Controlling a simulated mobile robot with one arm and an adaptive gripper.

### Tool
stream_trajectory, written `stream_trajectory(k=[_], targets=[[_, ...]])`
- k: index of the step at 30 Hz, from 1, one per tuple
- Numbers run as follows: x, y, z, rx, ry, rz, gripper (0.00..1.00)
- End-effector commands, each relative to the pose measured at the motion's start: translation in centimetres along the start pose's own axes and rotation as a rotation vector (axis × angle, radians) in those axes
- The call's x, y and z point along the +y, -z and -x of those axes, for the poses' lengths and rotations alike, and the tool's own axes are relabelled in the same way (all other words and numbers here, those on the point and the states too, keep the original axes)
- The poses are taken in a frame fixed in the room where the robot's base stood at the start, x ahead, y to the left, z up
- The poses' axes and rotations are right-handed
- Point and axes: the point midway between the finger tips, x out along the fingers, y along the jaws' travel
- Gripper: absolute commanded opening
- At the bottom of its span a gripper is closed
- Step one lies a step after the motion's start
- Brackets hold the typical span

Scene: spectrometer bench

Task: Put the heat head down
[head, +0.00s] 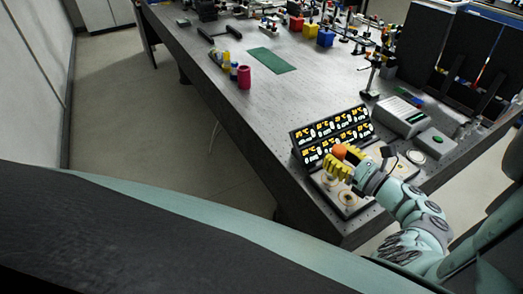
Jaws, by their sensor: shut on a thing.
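My gripper (338,166) has yellow fingers and is at the front right of the bench, in front of a black display panel. It is shut on a small piece with a rounded orange top (340,151), which appears to be the heat head. The fingers hide most of it. It is over a light grey base plate (328,186) with round ringed spots, one at the front (347,198) and one at the right. I cannot tell whether the held piece touches the plate.
The black display panel (331,133) with several lit readouts stands right behind my gripper. A grey box (402,117) and a smaller box with a green button (436,143) stand to the right. The bench's middle left is clear.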

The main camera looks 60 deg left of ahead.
Motion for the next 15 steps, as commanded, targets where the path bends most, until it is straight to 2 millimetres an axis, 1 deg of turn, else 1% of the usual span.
stream_trajectory(k=[3,6,15], targets=[[0.1,1.2,-0.1,-0.003,-0.008,-0.001,0.00],[0.1,1.8,-0.1,-0.004,-0.006,0.001,0.00],[0.1,2.1,-0.1,-0.003,-0.004,0.001,0.00]])
